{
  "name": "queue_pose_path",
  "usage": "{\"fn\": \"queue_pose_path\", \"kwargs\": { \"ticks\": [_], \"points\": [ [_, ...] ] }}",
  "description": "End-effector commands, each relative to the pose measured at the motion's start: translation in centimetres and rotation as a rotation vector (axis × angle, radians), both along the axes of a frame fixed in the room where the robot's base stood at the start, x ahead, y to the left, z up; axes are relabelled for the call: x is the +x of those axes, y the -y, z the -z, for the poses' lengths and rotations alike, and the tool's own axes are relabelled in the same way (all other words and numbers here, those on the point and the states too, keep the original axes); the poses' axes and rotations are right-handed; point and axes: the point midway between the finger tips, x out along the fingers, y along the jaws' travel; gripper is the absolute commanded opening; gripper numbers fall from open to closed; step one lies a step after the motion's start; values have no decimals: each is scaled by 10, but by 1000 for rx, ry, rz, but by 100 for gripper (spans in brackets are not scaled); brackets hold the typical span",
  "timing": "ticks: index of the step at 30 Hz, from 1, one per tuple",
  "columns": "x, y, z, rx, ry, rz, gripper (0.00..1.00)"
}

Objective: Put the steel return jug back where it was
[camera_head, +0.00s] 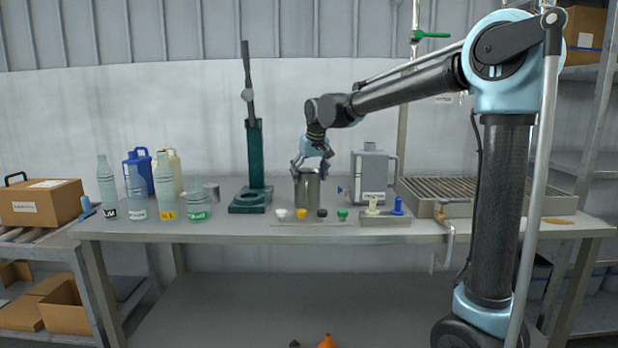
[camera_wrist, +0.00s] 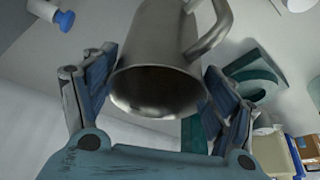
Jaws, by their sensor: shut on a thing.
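The steel return jug (camera_head: 307,190) is a grey metal jug, upright over the middle of the bench in the head view. My gripper (camera_head: 312,164) comes down on it from above, with its fingers at the jug's upper part. In the wrist view, my gripper (camera_wrist: 158,78) has a blue-padded finger on each side of the jug (camera_wrist: 158,50). The jug's open rim faces the camera and its handle sticks out to the upper right. Whether the jug's base touches the bench cannot be told.
The bench (camera_head: 240,228) holds several bottles (camera_head: 164,190) at left, a green press (camera_head: 254,160), small caps (camera_head: 322,213) in front of the jug, a grey can (camera_head: 373,172) close right, and a slatted drain tray (camera_head: 440,188). A box (camera_head: 40,202) stands far left.

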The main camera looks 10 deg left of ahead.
Motion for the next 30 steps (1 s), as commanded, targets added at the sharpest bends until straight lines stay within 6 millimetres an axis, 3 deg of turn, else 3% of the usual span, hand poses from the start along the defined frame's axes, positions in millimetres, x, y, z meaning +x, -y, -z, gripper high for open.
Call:
{"fn": "queue_pose_path", "kwargs": {
  "ticks": [3,4,6,21,26,30],
  "points": [
    [0,0,1,0,0,0,13],
    [0,0,1,0,0,1,82],
    [0,0,1,0,0,1,98],
    [0,1,-2,0,0,1,98],
    [-6,6,-19,0,0,1,98],
    [-15,12,-44,0,0,1,98]
  ]
}}
